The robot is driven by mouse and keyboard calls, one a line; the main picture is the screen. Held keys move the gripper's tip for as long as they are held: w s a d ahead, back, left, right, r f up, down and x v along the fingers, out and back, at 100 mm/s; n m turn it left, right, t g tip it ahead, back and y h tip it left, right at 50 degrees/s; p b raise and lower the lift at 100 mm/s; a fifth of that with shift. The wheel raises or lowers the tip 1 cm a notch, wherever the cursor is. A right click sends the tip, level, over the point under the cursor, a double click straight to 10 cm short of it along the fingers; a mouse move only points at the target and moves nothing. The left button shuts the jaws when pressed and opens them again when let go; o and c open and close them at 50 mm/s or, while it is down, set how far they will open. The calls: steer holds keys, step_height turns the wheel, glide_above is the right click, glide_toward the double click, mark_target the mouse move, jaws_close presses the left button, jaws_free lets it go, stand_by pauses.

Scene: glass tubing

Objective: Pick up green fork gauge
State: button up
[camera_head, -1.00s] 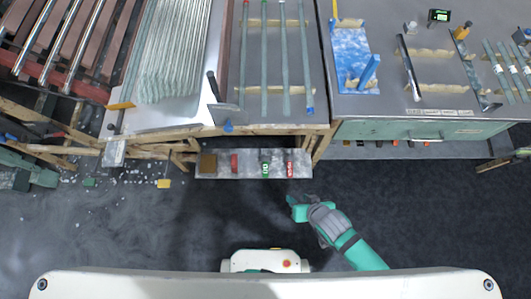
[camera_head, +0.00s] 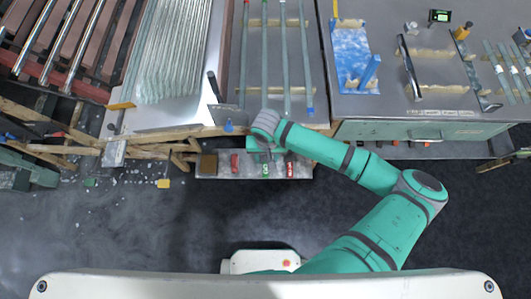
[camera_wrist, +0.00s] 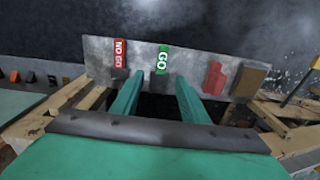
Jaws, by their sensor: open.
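The green fork gauge (camera_wrist: 163,60) carries the white word "GO" and stands out on a grey shelf (camera_wrist: 100,55) in the wrist view. In the head view the green gauge (camera_head: 265,171) is on the same narrow shelf, partly hidden by my arm's end. My gripper (camera_wrist: 158,98) is open and empty; its two green fingers point toward the shelf, with the gauge beyond and between their tips in the picture. The gripper (camera_head: 262,155) also shows in the head view, over the shelf's rear edge. I see no contact with the gauge.
A red "NO GO" gauge (camera_wrist: 120,58) is beside the green one on the shelf. A red piece (camera_wrist: 214,78) and a brown block (camera_wrist: 249,80) are on its other side. Wooden bench timbers (camera_wrist: 285,125) lie close by. The bench above holds glass tubes (camera_head: 264,60).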

mark_target(266, 168)
steer(key=f, duration=1)
steer(key=shift+a+f, duration=0.2)
steer(key=shift+f, duration=0.1)
steer(key=shift+a, duration=0.1)
steer(key=shift+c, duration=1)
steer(key=shift+s, duration=0.1)
jaws_close()
